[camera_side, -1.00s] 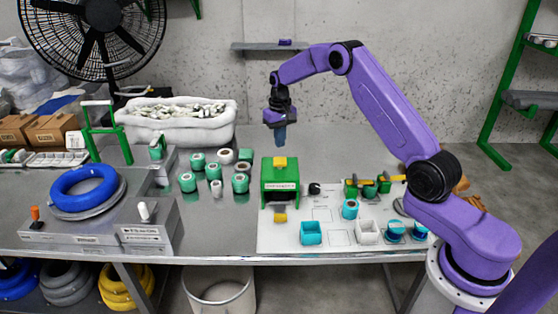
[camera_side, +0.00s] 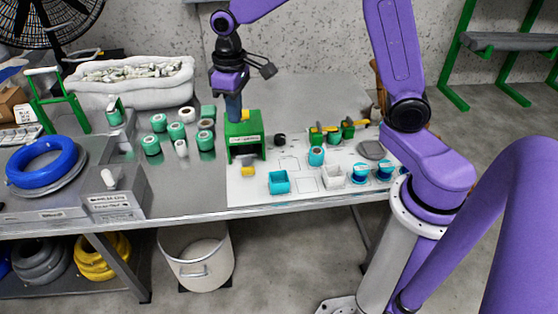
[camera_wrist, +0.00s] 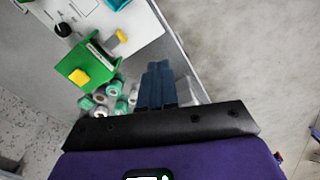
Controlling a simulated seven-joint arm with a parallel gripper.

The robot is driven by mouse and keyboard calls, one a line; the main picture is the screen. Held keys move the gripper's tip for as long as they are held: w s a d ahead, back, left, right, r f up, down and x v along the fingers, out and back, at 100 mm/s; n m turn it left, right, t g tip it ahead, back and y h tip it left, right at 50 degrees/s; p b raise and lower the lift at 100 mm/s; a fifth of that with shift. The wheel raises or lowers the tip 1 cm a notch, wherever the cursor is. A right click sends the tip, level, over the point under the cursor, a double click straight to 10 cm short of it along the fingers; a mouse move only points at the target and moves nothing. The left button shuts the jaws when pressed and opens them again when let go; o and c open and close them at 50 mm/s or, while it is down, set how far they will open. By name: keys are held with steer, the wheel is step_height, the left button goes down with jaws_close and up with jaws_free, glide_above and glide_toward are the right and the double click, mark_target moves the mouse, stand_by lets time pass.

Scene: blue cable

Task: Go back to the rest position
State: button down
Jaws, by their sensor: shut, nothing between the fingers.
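My gripper (camera_side: 234,110) hangs pointing down, just left of the yellow block on the green stand in the side view. Its dark blue fingers are together and empty, and they also show closed in the wrist view (camera_wrist: 157,86). I cannot tell how far above or behind the stand the fingertips are. The coiled blue cable (camera_side: 42,168) lies on a round plate on the grey fixture at the left, well apart from my gripper.
The green stand (camera_side: 245,141) with a yellow block (camera_side: 244,115) is on a white board (camera_side: 240,192). Teal-and-white rolls (camera_side: 158,122) stand left of it. A white bin (camera_side: 130,82) is at the back. Cyan and white boxes and cups are on the board.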

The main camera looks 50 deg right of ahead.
steer(key=s+d+n, duration=0.3)
steer(key=s+n, duration=0.5)
steer(key=s, duration=1.9)
steer(key=shift+s+r, duration=0.4)
steer(key=shift+d, duration=0.1)
